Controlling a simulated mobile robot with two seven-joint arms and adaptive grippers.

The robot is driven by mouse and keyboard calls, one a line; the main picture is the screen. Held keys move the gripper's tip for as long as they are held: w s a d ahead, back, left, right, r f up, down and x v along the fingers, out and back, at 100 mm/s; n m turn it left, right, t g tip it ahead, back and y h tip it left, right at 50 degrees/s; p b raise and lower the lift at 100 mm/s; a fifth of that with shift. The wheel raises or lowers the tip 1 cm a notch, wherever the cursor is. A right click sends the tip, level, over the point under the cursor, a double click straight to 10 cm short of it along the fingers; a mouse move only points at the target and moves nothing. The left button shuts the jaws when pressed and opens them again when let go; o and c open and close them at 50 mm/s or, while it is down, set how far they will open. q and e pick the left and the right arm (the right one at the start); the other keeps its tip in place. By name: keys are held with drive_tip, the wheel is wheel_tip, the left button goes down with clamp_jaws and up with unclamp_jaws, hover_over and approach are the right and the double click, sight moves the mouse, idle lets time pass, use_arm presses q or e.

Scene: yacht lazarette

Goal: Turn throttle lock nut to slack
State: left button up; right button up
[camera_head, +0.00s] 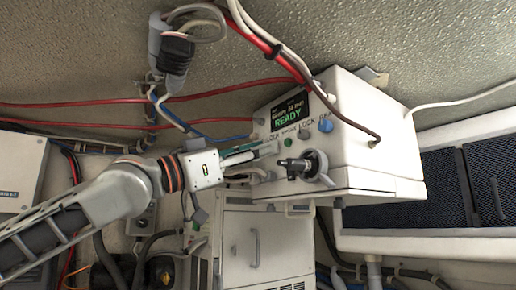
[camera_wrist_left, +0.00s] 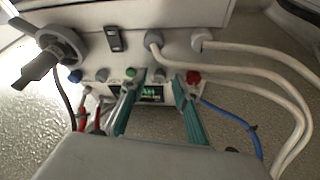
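A white control box (camera_head: 350,160) carries a lit display (camera_head: 289,110) reading READY, with LOCK lettering below it. A dark-shafted lever on a round grey hub (camera_head: 318,166) sticks out of its front; it also shows in the left wrist view (camera_wrist_left: 58,48). I cannot tell which fitting is the throttle lock nut. My left gripper (camera_head: 272,160) is at the box front, left of the lever. In the left wrist view its two teal fingers (camera_wrist_left: 155,82) are apart, with a green button (camera_wrist_left: 130,72) and a small grey knob (camera_wrist_left: 160,75) by the gap. Contact is unclear. My right gripper is not in view.
A blue knob (camera_head: 325,125) sits right on the panel, and a red one (camera_wrist_left: 193,77) is beside a fingertip. Red and white cables (camera_head: 270,45) hang over the box. A white cabinet (camera_head: 240,250) stands below, and dark mesh panels (camera_head: 445,185) lie to the right.

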use_arm(q)
clamp_jaws()
